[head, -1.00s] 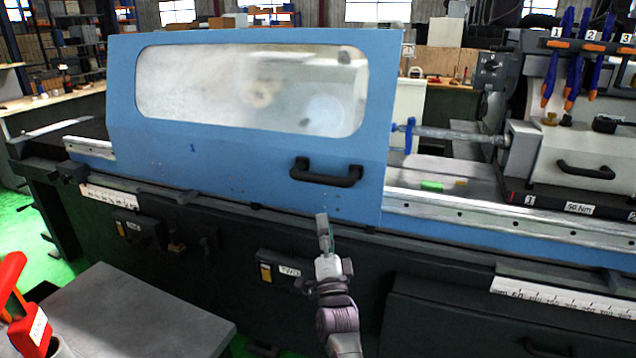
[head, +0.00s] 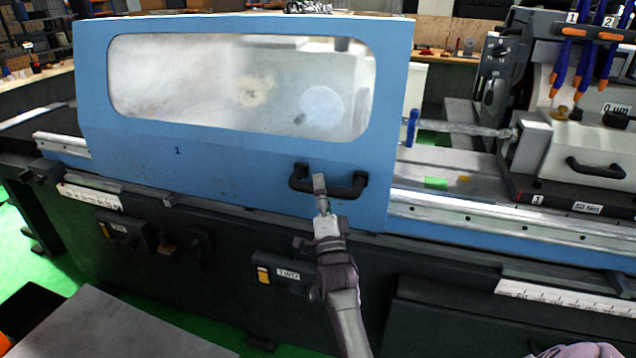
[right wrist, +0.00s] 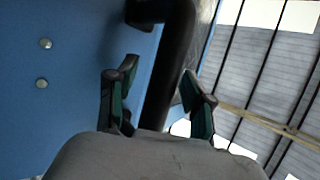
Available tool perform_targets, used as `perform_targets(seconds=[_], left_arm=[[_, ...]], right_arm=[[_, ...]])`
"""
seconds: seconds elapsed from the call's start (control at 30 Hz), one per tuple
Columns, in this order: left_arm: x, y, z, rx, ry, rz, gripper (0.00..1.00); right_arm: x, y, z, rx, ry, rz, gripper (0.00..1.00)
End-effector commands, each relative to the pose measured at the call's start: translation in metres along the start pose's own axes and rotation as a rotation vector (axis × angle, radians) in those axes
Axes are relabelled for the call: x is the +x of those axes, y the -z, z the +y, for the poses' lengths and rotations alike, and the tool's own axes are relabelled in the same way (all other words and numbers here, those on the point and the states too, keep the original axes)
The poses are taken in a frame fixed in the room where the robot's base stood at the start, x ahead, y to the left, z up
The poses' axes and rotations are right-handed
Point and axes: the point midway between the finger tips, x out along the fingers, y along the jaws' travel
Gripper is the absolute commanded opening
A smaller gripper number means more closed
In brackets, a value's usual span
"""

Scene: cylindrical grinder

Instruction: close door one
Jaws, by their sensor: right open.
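Door one (head: 240,180) is a blue sliding cover with a cloudy window and a small "1" on its face, standing over the left part of the grinder bed. Its black bar handle (head: 358,183) is on the lower right of the door. My right gripper (head: 320,184) is at the left and middle part of the handle, in front of the door. In the right wrist view the open fingers (right wrist: 161,75) stand on either side of the handle bar (right wrist: 175,55), with gaps showing. My left gripper is not in view.
To the right of the door, the bed and rail (head: 500,221) lie open, with a shaft (head: 460,128), a small green block (head: 436,183) and a grey headstock unit with its own handle (head: 596,168). A grey table (head: 130,325) stands at the lower left.

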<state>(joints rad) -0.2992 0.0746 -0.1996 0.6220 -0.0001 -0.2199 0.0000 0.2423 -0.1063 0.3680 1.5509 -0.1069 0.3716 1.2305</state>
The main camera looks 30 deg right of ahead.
Motion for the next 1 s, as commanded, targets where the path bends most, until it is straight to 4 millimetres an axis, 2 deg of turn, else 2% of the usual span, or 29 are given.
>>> perform_targets(seconds=[0.17,0.47,0.83,1.0], left_arm=[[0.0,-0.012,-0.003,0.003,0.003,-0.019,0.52],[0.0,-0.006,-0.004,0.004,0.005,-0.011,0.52],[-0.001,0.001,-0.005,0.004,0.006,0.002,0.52],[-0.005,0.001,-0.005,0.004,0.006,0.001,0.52]], right_arm=[[0.0,0.0,0.0,-0.001,0.0,0.0,0.52],[0.0,0.0,0.0,-0.001,0.0,0.0,0.02],[-0.001,0.002,0.0,-0.002,0.0,-0.001,0.0],[-0.007,0.018,0.0,-0.005,-0.001,-0.001,0.0]])
